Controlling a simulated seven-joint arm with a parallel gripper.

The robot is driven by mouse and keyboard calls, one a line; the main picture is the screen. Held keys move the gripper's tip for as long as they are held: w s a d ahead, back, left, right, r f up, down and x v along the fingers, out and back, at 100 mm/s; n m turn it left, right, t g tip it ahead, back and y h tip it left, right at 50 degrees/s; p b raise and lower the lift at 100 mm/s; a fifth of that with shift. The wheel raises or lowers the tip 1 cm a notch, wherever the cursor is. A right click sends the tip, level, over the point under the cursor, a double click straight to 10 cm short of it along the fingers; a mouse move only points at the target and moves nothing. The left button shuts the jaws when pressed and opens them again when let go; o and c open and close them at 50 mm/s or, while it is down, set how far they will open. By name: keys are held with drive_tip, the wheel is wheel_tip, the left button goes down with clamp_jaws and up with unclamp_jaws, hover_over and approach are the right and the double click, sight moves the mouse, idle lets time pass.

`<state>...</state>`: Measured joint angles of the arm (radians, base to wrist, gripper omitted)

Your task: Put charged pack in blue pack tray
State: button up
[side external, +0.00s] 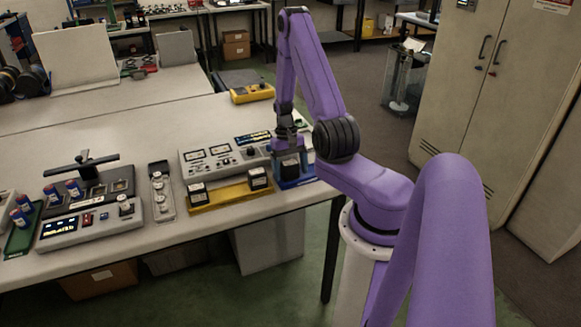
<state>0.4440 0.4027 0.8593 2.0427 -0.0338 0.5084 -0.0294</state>
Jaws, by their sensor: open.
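The blue pack tray (300,183) sits near the front edge of the bench, at the right end of the yellow tray (224,194). A dark pack (290,170) stands in the blue tray, directly under my gripper (290,156). My gripper points down and is open around or just above the top of this pack; the fingers are small and partly hidden, so I cannot tell whether they touch it. Two more dark packs with pale tops, one on the left (197,194) and one on the right (257,179), stand in the yellow tray. No charge marking is readable.
A grey instrument panel (212,158) with meters stands close behind the trays. A narrow rack (160,192) and a grey device with a display (92,223) stand to the left. A yellow meter (252,93) lies farther back.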

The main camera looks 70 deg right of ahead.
drive_tip(key=shift+r, duration=0.15)
drive_tip(key=v, duration=1.2)
drive_tip(key=w+a+r+n+h, duration=0.15)
drive_tip(key=a+r+n, duration=0.3)
drive_tip(key=a, duration=0.65)
drive_tip(key=w+a+r+n+h, duration=0.1)
drive_tip(key=w+a+r+n, duration=0.3)
drive_tip(key=a, duration=0.7)
drive_tip(key=s+a+r+n+t, duration=0.1)
drive_tip(key=s+a+n, duration=0.5)
drive_tip(key=s, duration=0.4)
drive_tip(key=s+a+r+n+t, duration=0.1)
drive_tip(key=s+a+n, duration=0.5)
drive_tip(key=s, duration=0.5)
drive_tip(key=shift+s+r+n+y, duration=0.2)
drive_tip(key=shift+s+n+y, duration=0.15)
drive_tip(key=shift+n, duration=0.2)
